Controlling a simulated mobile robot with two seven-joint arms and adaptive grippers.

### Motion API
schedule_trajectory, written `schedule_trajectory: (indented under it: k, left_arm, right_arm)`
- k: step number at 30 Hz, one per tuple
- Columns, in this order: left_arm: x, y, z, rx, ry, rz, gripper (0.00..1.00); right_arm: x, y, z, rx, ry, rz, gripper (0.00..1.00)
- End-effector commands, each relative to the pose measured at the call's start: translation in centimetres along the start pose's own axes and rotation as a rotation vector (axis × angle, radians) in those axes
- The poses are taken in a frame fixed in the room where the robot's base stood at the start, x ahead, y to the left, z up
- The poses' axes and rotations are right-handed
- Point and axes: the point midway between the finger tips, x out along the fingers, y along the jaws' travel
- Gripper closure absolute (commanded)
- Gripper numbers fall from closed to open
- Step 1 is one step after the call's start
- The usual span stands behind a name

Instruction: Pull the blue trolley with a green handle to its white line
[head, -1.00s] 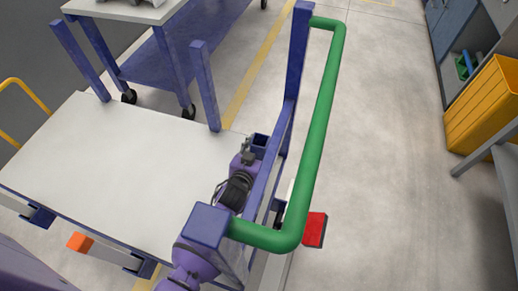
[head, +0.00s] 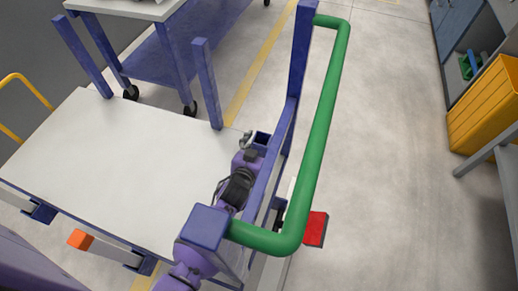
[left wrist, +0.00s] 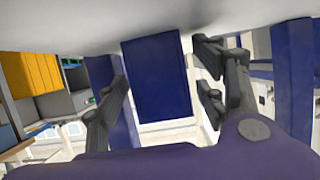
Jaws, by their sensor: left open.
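The blue trolley has a white flat deck (head: 110,165), blue corner posts and a green handle (head: 322,120) along its right end. The handle is fixed to the blue end frame (head: 298,55). My left arm reaches up past the near side of that frame, which partly hides it. My left gripper (head: 246,140) is just inside the frame, by the deck's right edge. In the left wrist view, its two fingers (left wrist: 162,72) are spread open with a blue part (left wrist: 156,80) between them. I cannot tell whether they touch it. I cannot make out the white line. My right gripper is out of view.
Another blue trolley with a white top (head: 125,8) stands behind at the upper left. A yellow floor line (head: 250,75) runs between. A yellow bin (head: 488,105) and shelving are at the right. A red block (head: 315,229) is below the handle. Floor right of the handle is clear.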

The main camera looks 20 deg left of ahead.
Motion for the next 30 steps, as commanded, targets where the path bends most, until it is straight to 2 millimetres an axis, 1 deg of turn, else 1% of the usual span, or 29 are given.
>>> schedule_trajectory:
  k: [2,5,12,15,18,23,30]
  left_arm:
    - [-0.7,0.0,0.1,0.0,-0.001,0.0,0.36]
    - [-2.3,0.0,0.2,-0.001,-0.002,0.0,0.36]
    - [-7.5,0.0,0.2,0.0,-0.002,0.0,0.36]
    - [-9.3,0.0,0.0,-0.002,0.0,0.0,0.36]
    - [-10.7,0.0,0.0,0.0,0.0,0.001,0.36]
    - [-11.7,0.0,-0.1,0.0,0.001,0.001,0.36]
    - [-11.8,0.0,-0.1,0.0,0.002,0.001,0.36]
  right_arm:
    - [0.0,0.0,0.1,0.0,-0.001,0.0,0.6]
    - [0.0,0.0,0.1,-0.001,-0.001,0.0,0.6]
    - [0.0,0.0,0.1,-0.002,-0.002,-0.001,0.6]
    - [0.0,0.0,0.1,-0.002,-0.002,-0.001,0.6]
    - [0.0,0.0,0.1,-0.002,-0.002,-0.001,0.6]
    - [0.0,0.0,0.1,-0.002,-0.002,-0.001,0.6]
    - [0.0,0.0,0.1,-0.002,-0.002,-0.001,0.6]
